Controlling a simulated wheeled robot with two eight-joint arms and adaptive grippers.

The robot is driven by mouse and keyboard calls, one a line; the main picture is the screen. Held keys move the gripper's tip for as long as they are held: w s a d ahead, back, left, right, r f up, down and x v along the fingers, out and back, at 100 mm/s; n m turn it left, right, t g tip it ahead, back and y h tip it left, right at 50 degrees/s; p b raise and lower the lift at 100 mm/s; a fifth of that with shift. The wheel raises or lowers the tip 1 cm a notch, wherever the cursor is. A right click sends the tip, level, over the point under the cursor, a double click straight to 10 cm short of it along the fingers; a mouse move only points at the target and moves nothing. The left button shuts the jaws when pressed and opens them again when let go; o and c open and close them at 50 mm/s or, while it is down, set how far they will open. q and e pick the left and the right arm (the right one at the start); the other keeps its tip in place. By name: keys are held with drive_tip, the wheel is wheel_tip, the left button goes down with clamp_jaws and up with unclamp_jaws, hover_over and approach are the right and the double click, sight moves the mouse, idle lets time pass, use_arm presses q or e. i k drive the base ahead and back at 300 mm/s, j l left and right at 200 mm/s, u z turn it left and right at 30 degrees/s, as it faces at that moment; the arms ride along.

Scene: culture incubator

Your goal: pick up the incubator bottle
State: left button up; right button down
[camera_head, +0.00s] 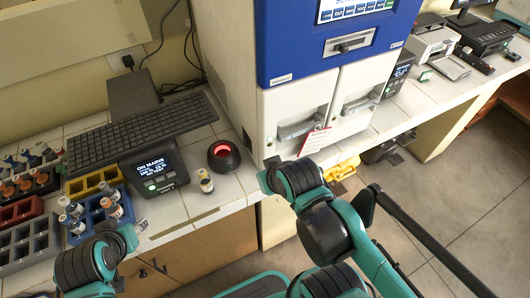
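A small bottle (205,181) with a pale label and a dark yellowish top stands upright on the white tiled counter, and I take it for the incubator bottle. It stands just in front of a round black device with a glowing red opening. My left gripper (136,232) is at the counter's front edge, to the left of and nearer than the bottle, apart from it. My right gripper (268,175) is to the right of the bottle, in front of the incubator (326,95), also apart from it. The fingers of both are too small and partly hidden to tell whether they are open.
The round black device (223,155) is close behind the bottle. A control box (155,171) with a lit screen and a black keyboard (140,131) are to the left. Racks of several vials (100,216) fill the far left.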

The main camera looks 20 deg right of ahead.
sight(112, 208)
drive_tip(key=z, duration=0.4)
drive_tip(key=u, duration=1.3)
